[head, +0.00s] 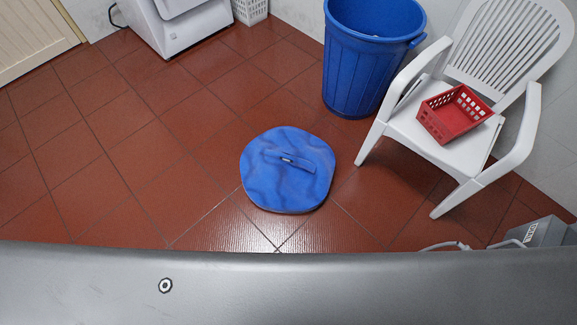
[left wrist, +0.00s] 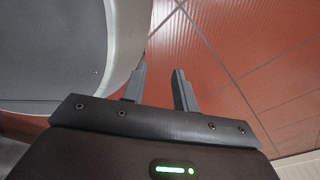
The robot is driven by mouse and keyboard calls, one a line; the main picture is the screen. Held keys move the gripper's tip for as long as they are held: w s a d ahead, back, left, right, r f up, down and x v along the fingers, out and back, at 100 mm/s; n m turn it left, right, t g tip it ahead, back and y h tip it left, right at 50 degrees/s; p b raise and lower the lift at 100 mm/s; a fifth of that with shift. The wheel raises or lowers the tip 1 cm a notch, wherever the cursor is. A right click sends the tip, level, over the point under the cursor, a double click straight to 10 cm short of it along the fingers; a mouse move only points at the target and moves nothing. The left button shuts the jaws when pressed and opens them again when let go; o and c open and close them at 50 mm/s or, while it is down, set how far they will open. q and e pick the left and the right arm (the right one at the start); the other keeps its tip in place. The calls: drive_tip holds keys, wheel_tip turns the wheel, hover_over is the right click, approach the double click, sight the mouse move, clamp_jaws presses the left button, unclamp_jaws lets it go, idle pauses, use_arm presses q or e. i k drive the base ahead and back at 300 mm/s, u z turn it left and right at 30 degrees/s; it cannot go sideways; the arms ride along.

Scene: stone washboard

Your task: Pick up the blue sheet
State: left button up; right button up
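The blue sheet (head: 288,185) lies on the tiled floor in the head view, a rounded, wrinkled blue piece with a small strip across its upper part. Nothing touches it. My left gripper (left wrist: 160,85) shows in the left wrist view with its two grey fingers apart and nothing between them. Red floor tiles lie beyond the fingers, and the blue sheet is not in that view. Neither gripper shows in the head view, and my right gripper is in no view.
A blue bin (head: 366,65) stands behind the sheet. A white plastic chair (head: 480,150) with a red basket (head: 455,118) on it is at right. A white appliance (head: 180,25) and a white basket (head: 250,10) stand at the back. The floor (head: 130,170) left of the sheet is clear.

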sight(288, 169)
drive_tip(key=k, duration=0.65)
drive_tip(key=u, duration=0.7)
drive_tip(key=i, duration=0.6)
drive_tip(key=u, duration=0.8)
drive_tip(key=i, duration=0.75)
drive_tip(key=z, duration=0.55)
drive_tip(key=i, duration=0.75)
drive_tip(key=z, duration=0.75)
